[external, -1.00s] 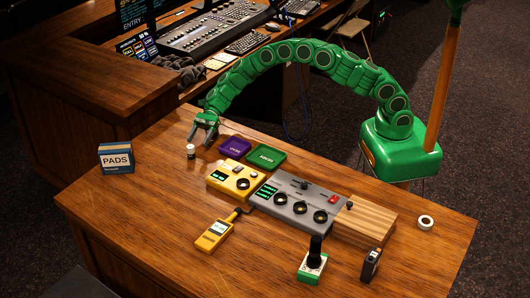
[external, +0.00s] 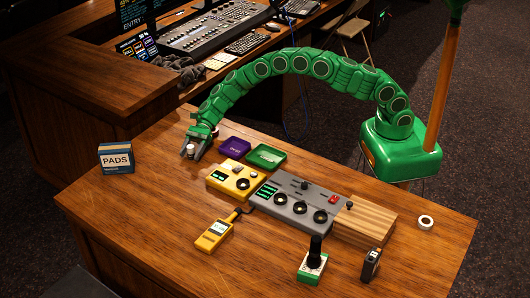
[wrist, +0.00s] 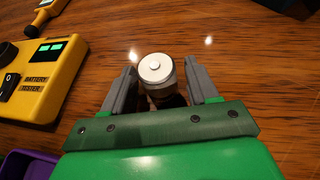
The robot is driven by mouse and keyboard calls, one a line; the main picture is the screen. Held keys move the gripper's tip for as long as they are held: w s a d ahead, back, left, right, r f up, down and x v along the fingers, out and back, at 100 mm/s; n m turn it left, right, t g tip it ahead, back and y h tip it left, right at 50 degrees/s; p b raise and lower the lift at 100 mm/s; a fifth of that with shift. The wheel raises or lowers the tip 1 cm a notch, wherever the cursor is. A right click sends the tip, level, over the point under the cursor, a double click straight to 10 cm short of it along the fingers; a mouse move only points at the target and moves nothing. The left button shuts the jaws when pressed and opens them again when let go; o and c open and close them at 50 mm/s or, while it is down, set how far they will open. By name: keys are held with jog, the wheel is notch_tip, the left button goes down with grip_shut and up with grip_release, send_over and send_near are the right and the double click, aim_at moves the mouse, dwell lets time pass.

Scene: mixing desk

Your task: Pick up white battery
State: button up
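The white battery (external: 190,150) stands upright on the wooden desk, left of the purple tray. In the wrist view its pale round top with a small nub (wrist: 155,68) faces the camera. My gripper (external: 196,150) is low at the desk beside it. In the wrist view my gripper (wrist: 160,85) is open, with one grey finger on each side of the battery. The lower part of the battery is partly hidden.
A purple tray (external: 235,147) and a green tray (external: 266,156) lie right of my gripper. The yellow battery tester (external: 235,178) is in front of them, joined to a grey console (external: 299,202). A PADS box (external: 116,158) stands at left. The desk between is clear.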

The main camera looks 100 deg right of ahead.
aim_at(188, 148)
jog(key=c, duration=1)
jog(key=shift+r, duration=0.15)
jog(key=shift+r, duration=0.3)
notch_tip(188, 148, up, 2)
jog(key=shift+d+r, duration=0.1)
jog(key=shift+r, duration=0.05)
jog(key=shift+s+a+r, duration=0.1)
jog(key=shift+s+r, duration=1.55)
jog(key=shift+s, duration=0.7)
jog(key=shift+s+a+r, duration=0.1)
jog(key=shift+s+r, duration=1.55)
jog(key=shift+s, duration=0.65)
jog(key=shift+s+a+r, duration=0.1)
jog(key=shift+s+r, duration=1.55)
jog(key=shift+s, duration=0.7)
